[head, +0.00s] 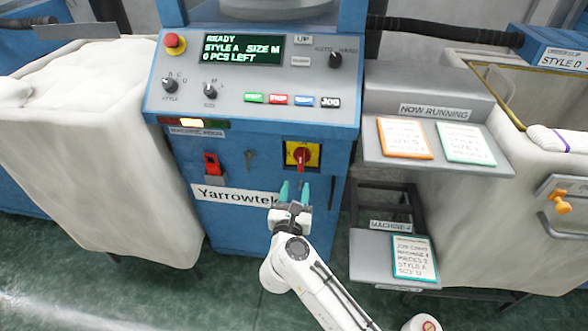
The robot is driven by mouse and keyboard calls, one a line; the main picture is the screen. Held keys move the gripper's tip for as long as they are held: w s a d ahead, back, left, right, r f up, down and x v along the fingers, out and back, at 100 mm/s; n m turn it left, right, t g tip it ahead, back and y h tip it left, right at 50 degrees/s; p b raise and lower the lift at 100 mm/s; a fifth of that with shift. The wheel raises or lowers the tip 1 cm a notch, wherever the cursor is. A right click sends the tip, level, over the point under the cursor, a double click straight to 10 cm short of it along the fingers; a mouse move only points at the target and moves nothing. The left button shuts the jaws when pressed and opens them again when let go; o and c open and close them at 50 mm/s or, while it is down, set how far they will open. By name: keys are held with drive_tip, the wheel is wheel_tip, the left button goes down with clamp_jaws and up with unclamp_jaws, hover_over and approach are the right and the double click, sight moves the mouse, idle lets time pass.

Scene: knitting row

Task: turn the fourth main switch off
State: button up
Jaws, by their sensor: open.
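The main switch (301,154) is a red rotary handle on a yellow plate on the blue front of the Yarrowtek machine (225,220). Its handle looks about vertical; the lettering on the plate is too small to read. My gripper (296,190) is open, with two teal fingertips pointing up, just below the switch in the picture. The fingers look empty and apart from the handle. The machine's display (241,48) is lit and reads READY, STYLE A, SIZE M, 0 PCS LEFT.
Above are a red stop button (174,42), knobs and push buttons. A shelf (378,157) with cards and a lower MACHINE 4 tray (366,262) stand right. Cloth-covered bins flank the machine.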

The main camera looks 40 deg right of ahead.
sight(300, 164)
drive_tip(key=x, duration=0.9)
drive_tip(key=shift+w+d, duration=0.25)
drive_tip(key=shift+d, duration=0.05)
drive_tip(key=shift+c, duration=0.2)
clamp_jaws()
